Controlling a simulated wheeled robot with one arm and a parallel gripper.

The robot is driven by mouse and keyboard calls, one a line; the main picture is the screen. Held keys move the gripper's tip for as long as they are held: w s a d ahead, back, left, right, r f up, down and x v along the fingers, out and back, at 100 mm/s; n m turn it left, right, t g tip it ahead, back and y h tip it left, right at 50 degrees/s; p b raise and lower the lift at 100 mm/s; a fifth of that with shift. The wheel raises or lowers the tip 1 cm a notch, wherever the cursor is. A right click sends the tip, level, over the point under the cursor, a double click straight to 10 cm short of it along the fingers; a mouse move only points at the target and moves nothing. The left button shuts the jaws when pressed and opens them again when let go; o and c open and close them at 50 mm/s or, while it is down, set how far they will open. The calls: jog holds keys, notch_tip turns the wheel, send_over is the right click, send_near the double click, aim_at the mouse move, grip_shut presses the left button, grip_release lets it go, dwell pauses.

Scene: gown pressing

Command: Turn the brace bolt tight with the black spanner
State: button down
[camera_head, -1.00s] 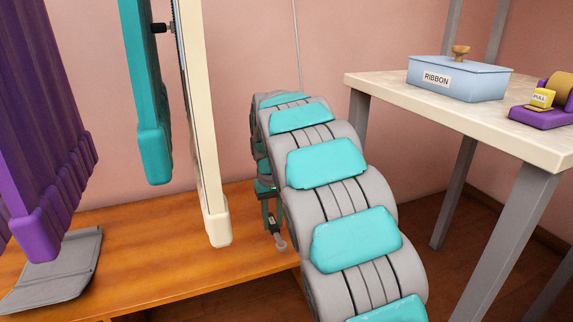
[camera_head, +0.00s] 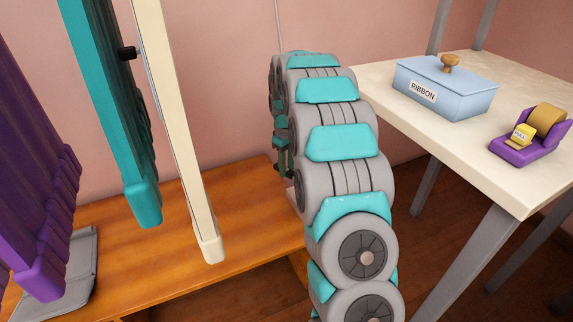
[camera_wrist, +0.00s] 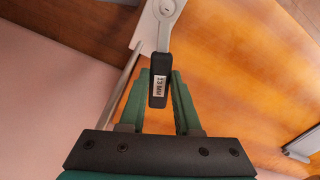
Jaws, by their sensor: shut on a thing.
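The black spanner (camera_wrist: 158,88) has a black handle with a white label that seems to read 13 MM and a grey metal head (camera_wrist: 166,10) at the top edge of the wrist view. My gripper (camera_wrist: 159,76) has green fingers shut on its handle. The head overlaps a pale piece (camera_wrist: 144,30) there; I cannot tell whether they touch. In the head view my gripper (camera_head: 283,152) is small and partly hidden behind my arm, right of the cream upright (camera_head: 187,145).
A wooden bench top (camera_head: 240,215) lies below the hanging panels. A purple panel (camera_head: 35,190) hangs at left above a grey folded item (camera_head: 82,268). At right a pale table (camera_head: 400,105) carries a blue RIBBON box (camera_head: 450,90) and a purple dispenser (camera_head: 530,140).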

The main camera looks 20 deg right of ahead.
notch_tip(320, 180, down, 4)
jog(key=shift+s+a+f+b, duration=0.15)
jog(key=shift+f+b, duration=0.05)
jog(key=shift+b, duration=0.3)
jog(key=s+a+n, duration=0.1)
jog(key=s+n, duration=0.1)
jog(key=n, duration=0.3)
jog(key=s+a+n+p, duration=0.1)
jog(key=s+n, duration=0.2)
jog(key=n, duration=0.2)
jog(key=s+a+n+p, duration=0.1)
jog(key=s+a+n, duration=0.1)
jog(key=n, duration=0.3)
jog(key=shift+s+f, duration=0.25)
jog(key=shift+s, duration=0.1)
jog(key=shift+a+f+p, duration=0.1)
jog(key=shift+f+p, duration=0.2)
dwell(0.3)
jog(key=shift+f, duration=0.3)
jog(key=shift+f, duration=0.6)
dwell(1.7)
